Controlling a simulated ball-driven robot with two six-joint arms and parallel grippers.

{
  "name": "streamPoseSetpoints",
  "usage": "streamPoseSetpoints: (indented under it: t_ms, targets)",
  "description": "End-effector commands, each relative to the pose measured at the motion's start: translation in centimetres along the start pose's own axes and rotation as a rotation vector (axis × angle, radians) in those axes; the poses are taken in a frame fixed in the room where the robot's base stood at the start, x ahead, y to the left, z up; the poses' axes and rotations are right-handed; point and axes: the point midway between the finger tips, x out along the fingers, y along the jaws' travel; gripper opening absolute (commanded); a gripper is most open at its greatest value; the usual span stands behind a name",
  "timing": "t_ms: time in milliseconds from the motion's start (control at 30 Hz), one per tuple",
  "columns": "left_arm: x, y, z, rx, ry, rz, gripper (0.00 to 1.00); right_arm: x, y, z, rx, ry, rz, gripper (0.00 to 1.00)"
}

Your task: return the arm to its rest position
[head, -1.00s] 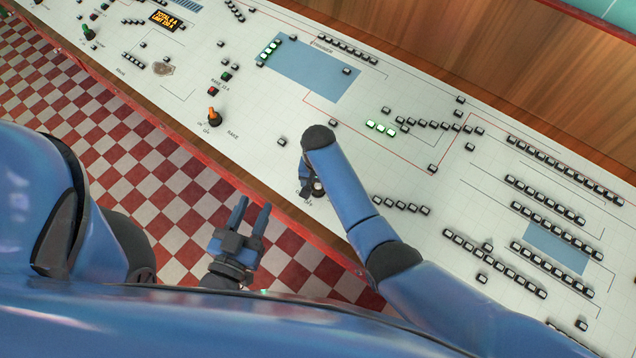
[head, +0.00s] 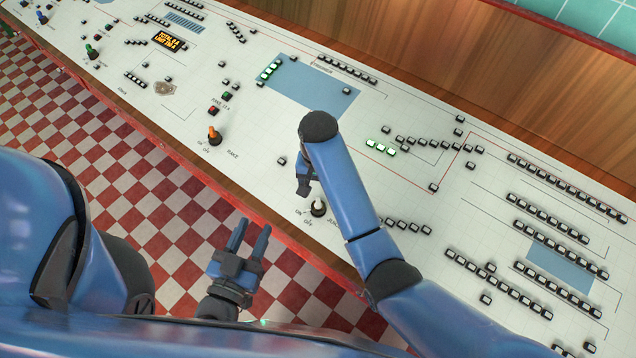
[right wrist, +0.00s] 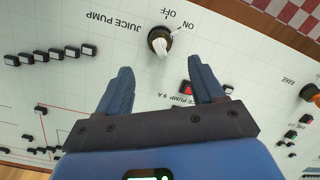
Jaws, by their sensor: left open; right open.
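My right arm reaches in from the lower right in the head view, over the white control panel (head: 270,215). Its gripper (head: 303,188) is mostly hidden under the wrist and hangs just above the panel. In the right wrist view the right gripper (right wrist: 163,90) is open, with nothing between its fingers. The juice pump knob (head: 318,207) stands close to this gripper, apart from it; it also shows in the right wrist view (right wrist: 160,40), beyond the fingertips. My left gripper (head: 250,238) is open and empty above the checkered floor, in front of the panel.
An orange-handled knob (head: 214,135) labelled rake stands to the left on the panel. Small buttons and lit green keys (head: 381,147) cover much of it. A red edge (head: 285,240) borders the panel; a wooden wall (head: 440,60) rises behind.

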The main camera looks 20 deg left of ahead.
Motion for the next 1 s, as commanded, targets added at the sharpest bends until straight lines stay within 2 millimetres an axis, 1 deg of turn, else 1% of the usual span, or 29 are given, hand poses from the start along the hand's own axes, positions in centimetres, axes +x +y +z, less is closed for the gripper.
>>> streamPoseSetpoints:
  t_ms: [167, 733, 867, 933, 967, 1000]
  targets:
    - [0.0, 0.0, 0.1, 0.0, 0.0, 0.0, 0.43, -0.6, 0.0, 0.0, 0.0, 0.001, -0.001, 0.67]
    - [0.0, 0.0, 0.1, 0.0, 0.0, 0.0, 0.43, -0.6, 0.0, -0.1, -0.011, 0.003, -0.002, 0.67]
    - [0.0, 0.0, 0.1, 0.0, 0.0, 0.0, 0.43, -0.6, -0.9, -1.3, -0.044, 0.065, -0.041, 0.67]
    - [0.0, 0.0, 0.1, 0.0, 0.0, 0.0, 0.43, -1.0, -1.8, -2.7, -0.072, 0.137, -0.083, 0.67]
    - [0.0, 0.0, 0.1, 0.0, 0.0, 0.0, 0.43, -1.4, -2.3, -3.5, -0.085, 0.18, -0.107, 0.67]
    - [0.0, 0.0, 0.1, 0.0, 0.0, 0.0, 0.43, -2.2, -3.0, -4.7, -0.104, 0.248, -0.144, 0.67]
